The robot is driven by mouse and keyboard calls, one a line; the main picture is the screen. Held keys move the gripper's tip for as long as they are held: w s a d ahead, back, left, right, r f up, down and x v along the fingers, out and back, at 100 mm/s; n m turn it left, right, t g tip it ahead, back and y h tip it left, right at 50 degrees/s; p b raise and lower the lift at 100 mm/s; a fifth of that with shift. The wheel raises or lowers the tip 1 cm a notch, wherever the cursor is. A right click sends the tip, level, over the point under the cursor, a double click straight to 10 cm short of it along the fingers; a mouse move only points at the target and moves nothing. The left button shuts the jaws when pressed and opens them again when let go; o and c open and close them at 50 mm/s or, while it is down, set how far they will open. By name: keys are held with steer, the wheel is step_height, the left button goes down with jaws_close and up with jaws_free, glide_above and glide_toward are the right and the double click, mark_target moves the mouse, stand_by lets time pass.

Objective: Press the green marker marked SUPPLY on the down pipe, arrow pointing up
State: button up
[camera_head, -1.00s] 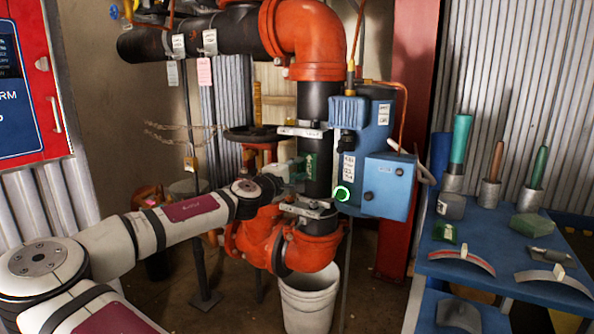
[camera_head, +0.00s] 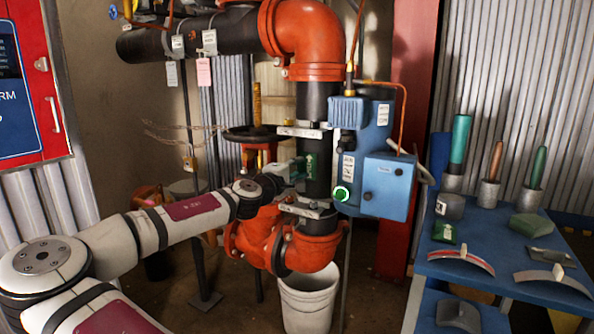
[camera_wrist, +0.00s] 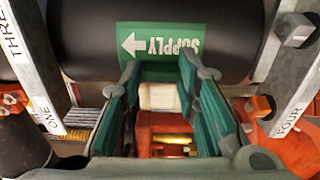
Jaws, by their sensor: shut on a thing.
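The green SUPPLY marker (camera_head: 309,167) lies against the black down pipe (camera_head: 317,101), between an upper and a lower metal clamp. Its white arrow looks upward in the head view. In the wrist view the marker (camera_wrist: 160,42) lies across the pipe (camera_wrist: 85,40) beyond the fingertips, with SUPPLY upside down and the arrow pointing left. My gripper (camera_head: 297,170) reaches the marker from the left. In the wrist view its green fingers (camera_wrist: 160,75) stand either side of a pale block (camera_wrist: 160,97), shut on what seems the marker's grip. The contact behind the marker is hidden.
Clamp bars marked THREE (camera_wrist: 15,40) and FOUR (camera_wrist: 287,115) flank the gripper. A blue box (camera_head: 388,187) with a green ring light (camera_head: 342,194) stands close right of the pipe. A bucket (camera_head: 308,300) stands below. The blue bench (camera_head: 480,274) holds curved plates and tools.

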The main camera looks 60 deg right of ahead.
steer(key=shift+d, duration=0.2)
stand_by(0.4)
stand_by(0.3)
steer(key=o, duration=1)
steer(key=shift+o, duration=0.2)
steer(key=a, duration=1.2)
steer(key=shift+s, duration=0.45)
